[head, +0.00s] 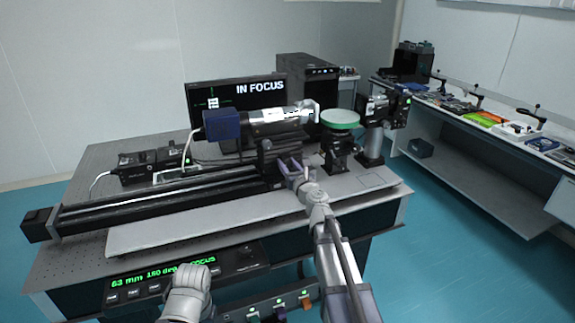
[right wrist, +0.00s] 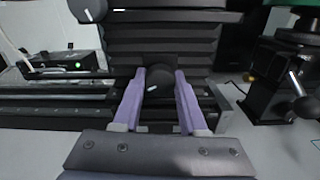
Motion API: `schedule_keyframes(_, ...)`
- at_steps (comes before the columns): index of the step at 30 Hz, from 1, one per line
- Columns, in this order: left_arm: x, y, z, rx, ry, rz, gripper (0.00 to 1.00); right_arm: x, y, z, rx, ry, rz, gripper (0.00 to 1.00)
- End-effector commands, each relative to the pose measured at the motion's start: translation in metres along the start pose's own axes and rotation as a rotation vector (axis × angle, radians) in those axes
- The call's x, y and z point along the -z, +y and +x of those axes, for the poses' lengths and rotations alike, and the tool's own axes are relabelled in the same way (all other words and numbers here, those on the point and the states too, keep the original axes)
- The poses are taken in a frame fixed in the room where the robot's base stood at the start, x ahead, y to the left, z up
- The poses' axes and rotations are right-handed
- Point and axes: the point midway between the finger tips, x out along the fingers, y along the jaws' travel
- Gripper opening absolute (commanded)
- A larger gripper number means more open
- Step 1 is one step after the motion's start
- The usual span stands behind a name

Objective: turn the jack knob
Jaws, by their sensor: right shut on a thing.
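The jack (head: 268,165) is a black ribbed block on the long rail, under the blue and white camera tube (head: 262,122). In the right wrist view the ribbed jack (right wrist: 150,45) fills the upper middle. Its round black knob (right wrist: 160,88), with a pale mark on it, sits between the two purple fingers. My right gripper (head: 288,168) reaches the jack's front and is shut on this knob; the right wrist view shows its fingers (right wrist: 160,95) on either side. Of my left arm only a grey part shows at the bottom; its gripper is not seen.
A monitor (head: 236,98) reads "IN FOCUS". A green-topped stand (head: 340,120) is close right of the jack, with a dark mount (head: 376,130) beyond. The black rail (head: 150,200) runs left. A green-lit display panel (head: 185,275) is on the table's front. A side bench (head: 470,160) stands right.

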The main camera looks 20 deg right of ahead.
Motion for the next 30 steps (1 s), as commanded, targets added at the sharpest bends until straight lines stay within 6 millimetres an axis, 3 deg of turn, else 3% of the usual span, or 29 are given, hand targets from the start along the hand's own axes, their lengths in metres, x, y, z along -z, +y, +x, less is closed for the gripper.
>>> schedule_keyframes(9,0.0,0.0,0.0,0.0,0.0,0.0,0.5,0.0,0.0,0.0,0.0,0.0,0.001,0.72)
schedule_keyframes(20,0.0,0.0,0.0,0.0,0.0,0.0,0.5,0.0,0.0,-0.007,0.0,0.0,0.001,0.72)
schedule_keyframes(30,0.0,0.0,0.0,0.0,0.0,0.0,0.5,0.0,0.001,-0.057,0.001,0.0,0.001,0.72)
